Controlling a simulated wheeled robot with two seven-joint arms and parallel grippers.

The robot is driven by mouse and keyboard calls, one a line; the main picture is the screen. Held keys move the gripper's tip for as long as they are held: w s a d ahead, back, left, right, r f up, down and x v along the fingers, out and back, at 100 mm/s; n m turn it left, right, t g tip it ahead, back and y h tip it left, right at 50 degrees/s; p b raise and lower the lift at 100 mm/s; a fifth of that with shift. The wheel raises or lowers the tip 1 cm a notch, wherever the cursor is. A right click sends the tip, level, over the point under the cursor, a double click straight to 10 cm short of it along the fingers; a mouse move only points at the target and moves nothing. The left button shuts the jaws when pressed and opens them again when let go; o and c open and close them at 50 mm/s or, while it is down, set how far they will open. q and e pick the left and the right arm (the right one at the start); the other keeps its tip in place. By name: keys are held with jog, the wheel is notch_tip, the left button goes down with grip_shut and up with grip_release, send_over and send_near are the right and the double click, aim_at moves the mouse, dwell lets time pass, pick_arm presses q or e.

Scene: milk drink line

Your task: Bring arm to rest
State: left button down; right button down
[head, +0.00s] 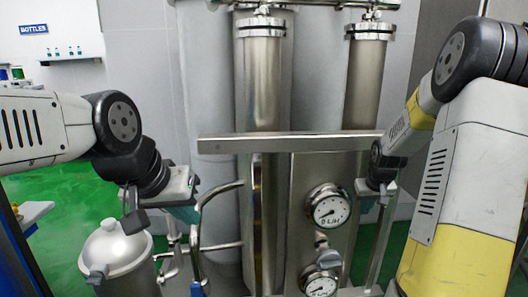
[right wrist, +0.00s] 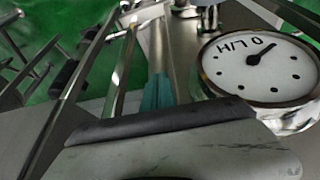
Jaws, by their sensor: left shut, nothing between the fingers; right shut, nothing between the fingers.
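My left arm comes in from the left in the head view. Its gripper (head: 186,213), with teal fingers, is shut and empty, pointing down beside a curved steel pipe (head: 212,194). My right arm reaches in from the right. Its gripper (head: 366,204) is shut and empty, hanging right of the upper round gauge (head: 330,206). In the right wrist view its teal fingers (right wrist: 158,92) lie close together, left of a large gauge (right wrist: 260,70). The head view does not clearly show contact with the pipes.
A steel filter machine with tall cylinders (head: 261,80) and a crossbar (head: 290,143) stands in front of me. A lower gauge (head: 320,286) sits below the first. A lidded steel can (head: 116,250) stands at lower left. Green floor (head: 60,215) shows at the left.

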jog(key=s+a+r, duration=1)
jog(key=r, duration=0.3)
jog(key=s+a+r+y, duration=0.1)
jog(key=s+a, duration=0.3)
jog(key=s, duration=0.4)
jog(key=s+a+r+t+y, duration=0.1)
jog(key=s+a, duration=0.3)
jog(key=s, duration=0.5)
jog(key=shift+a+r+y, duration=0.2)
jog(key=shift+r+y, duration=0.2)
jog(key=shift+r, duration=0.5)
jog(key=shift+s+d, duration=0.1)
